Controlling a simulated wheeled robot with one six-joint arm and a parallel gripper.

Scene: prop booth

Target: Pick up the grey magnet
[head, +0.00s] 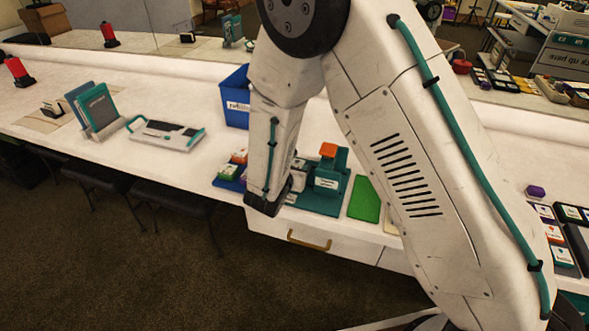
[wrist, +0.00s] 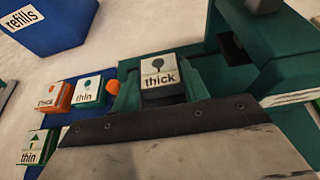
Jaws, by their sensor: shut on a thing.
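The grey magnet (wrist: 163,93), a small dark grey block with a white top marked "thick" and a dark round picture, is in the middle of the wrist view. My gripper (wrist: 160,88) is shut on it, with a green finger on each side. In the head view my gripper (head: 292,184) points down at the left side of the green press, and much of it is hidden by my arm. I cannot tell whether the magnet touches the surface beneath it.
A green press (head: 328,182) with an orange top stands close on the right. A blue tray (head: 228,184) of orange, teal and green magnets lies close on the left. A blue "refills" bin (head: 237,108) is behind. A green mat (head: 364,200) lies right of the press.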

